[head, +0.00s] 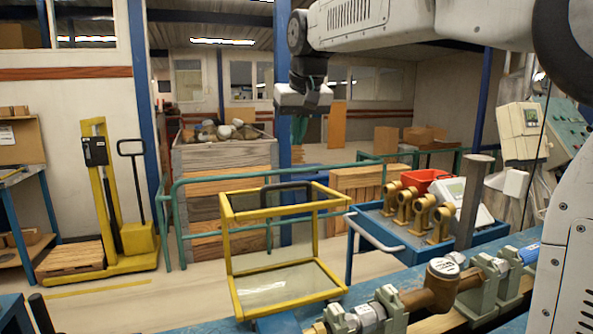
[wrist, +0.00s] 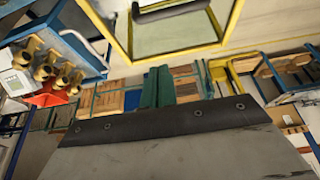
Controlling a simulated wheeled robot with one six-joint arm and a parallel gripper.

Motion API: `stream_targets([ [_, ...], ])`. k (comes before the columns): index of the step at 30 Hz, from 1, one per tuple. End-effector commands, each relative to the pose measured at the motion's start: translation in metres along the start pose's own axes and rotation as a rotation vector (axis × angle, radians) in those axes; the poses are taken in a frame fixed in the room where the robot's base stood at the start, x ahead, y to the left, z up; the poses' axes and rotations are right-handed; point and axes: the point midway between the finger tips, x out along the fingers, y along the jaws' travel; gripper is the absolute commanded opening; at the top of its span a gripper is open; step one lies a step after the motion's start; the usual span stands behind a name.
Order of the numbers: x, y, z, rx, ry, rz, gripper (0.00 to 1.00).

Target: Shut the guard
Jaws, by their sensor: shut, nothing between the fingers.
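The guard (head: 285,209) is a yellow frame with clear panes and a dark handle (head: 287,186) along its upper edge. It stands raised at the back edge of the blue bench, left of the brass meter (head: 440,285), which lies uncovered in the pipe line. In the wrist view the guard (wrist: 178,53) shows at the top, with the handle (wrist: 172,10) partly cut off. My gripper (head: 299,130) hangs above and behind the guard, apart from it. Its green fingers are together and empty; they also show in the wrist view (wrist: 157,80).
A blue cart (head: 385,238) with brass meters and a red bin (head: 424,180) stands behind the bench on the right. Green railings (head: 225,178) and a wooden crate (head: 205,158) are behind the guard. A yellow pallet stacker (head: 112,215) stands at left. Air around my gripper is clear.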

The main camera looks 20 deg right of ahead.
Motion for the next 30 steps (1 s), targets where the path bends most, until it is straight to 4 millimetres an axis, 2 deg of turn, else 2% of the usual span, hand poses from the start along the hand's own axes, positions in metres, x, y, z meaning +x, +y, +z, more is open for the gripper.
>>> stream_targets([
  [5, 0.014, -0.001, -0.006, 0.000, 0.004, 0.000, 0.00],
  [18, 0.104, -0.001, -0.005, 0.000, 0.002, 0.000, 0.00],
  [20, 0.094, -0.001, 0.007, 0.000, 0.008, -0.001, 0.00],
  [24, 0.089, -0.001, 0.023, 0.000, 0.006, 0.000, 0.00],
  [30, 0.086, -0.001, 0.032, 0.000, 0.006, 0.000, 0.00],
])
